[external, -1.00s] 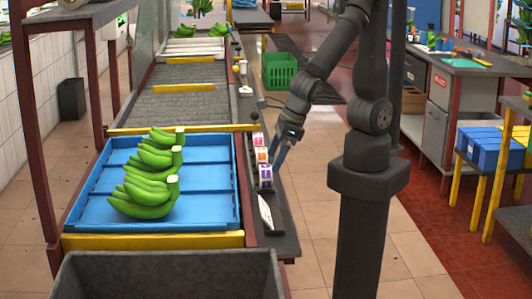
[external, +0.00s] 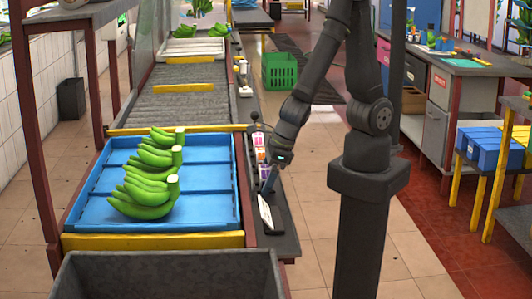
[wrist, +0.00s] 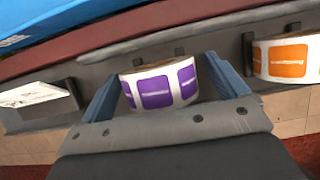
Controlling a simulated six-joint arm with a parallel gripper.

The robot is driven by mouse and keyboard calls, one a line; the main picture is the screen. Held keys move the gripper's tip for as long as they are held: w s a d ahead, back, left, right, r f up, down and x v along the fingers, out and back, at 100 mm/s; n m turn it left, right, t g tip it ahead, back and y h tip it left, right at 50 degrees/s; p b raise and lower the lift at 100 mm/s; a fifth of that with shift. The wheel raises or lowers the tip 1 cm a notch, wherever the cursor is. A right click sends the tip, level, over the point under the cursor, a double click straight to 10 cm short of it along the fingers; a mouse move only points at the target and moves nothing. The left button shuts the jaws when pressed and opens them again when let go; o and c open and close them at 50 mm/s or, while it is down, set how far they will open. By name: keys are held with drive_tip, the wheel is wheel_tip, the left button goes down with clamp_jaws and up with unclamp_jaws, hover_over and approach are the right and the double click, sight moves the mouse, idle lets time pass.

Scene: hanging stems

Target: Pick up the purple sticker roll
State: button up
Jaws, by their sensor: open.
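The purple sticker roll (wrist: 160,86) is white with purple square labels. It sits on the grey ledge in the wrist view, between the two blue fingers of my gripper (wrist: 163,74). The fingers are apart, one on each side of the roll. Whether they touch it, I cannot tell. In the external view my gripper (external: 269,181) points down at the ledge beside the conveyor and mostly hides the purple roll.
A roll with orange labels (wrist: 288,60) stands just right of my gripper in the wrist view. A white object (wrist: 32,93) lies to the left on the ledge. A blue tray (external: 90,205) with green bananas (external: 150,190) is beside the ledge.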

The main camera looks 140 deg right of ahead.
drive_tip(key=c, duration=1.2)
drive_tip(key=shift+o, duration=0.2)
drive_tip(key=shift+r, duration=0.15)
